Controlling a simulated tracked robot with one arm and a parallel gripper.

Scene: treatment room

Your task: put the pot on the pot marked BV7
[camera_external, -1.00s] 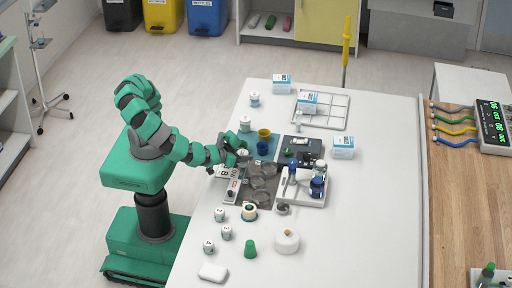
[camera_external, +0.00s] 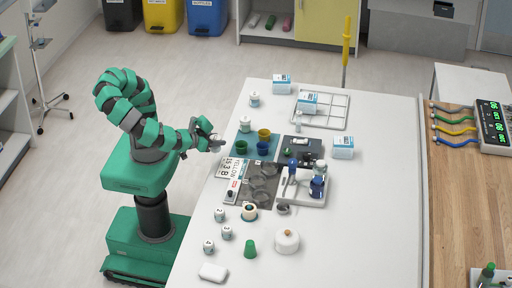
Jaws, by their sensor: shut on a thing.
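My gripper (camera_external: 211,143) is raised at the left edge of the white table, shut on a small whitish pot (camera_external: 216,147) that its fingers partly hide. White lidded pots with marks stand on the table: one (camera_external: 245,124) by the blue mat, one (camera_external: 254,99) farther back, and front-left ones (camera_external: 220,214), (camera_external: 227,232) and (camera_external: 208,246). The marks on the front ones look like single digits. I cannot read BV7 on any pot. The held pot is apart from these pots.
A blue mat (camera_external: 238,137) holds green (camera_external: 241,147), yellow (camera_external: 264,134) and blue (camera_external: 262,148) cups. A white tray (camera_external: 312,202) with blue bottles stands right.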

